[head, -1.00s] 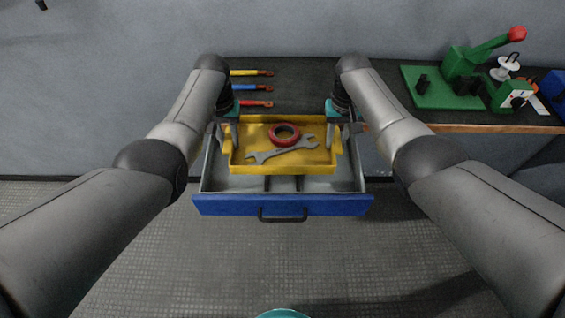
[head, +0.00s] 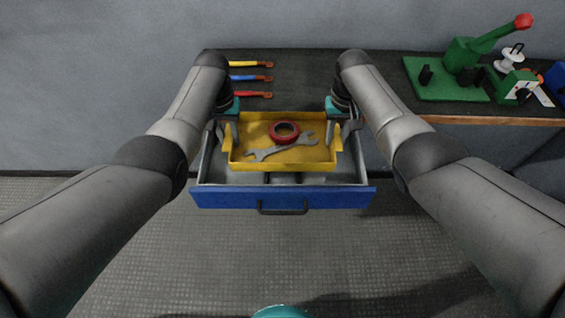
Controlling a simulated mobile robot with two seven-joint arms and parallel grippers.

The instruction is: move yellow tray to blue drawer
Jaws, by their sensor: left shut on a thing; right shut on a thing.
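The yellow tray (head: 240,165) is in the middle of the head view, over or in the open blue drawer (head: 230,198). It holds a red ring (head: 285,132) and a grey wrench (head: 268,152). My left gripper (head: 230,132) is shut on the tray's left side, and my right gripper (head: 336,132) is shut on its right side. The tray looks level. The drawer's grey inside shows in front of the tray and at its sides. I cannot tell whether the tray's underside touches the drawer's floor.
The dark workbench (head: 300,72) lies behind. Several coloured-handled cables or tools, one with a blue handle (head: 250,78), lie at its left. A green press with a red knob (head: 465,65) stands at the right. The floor in front of the drawer is clear.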

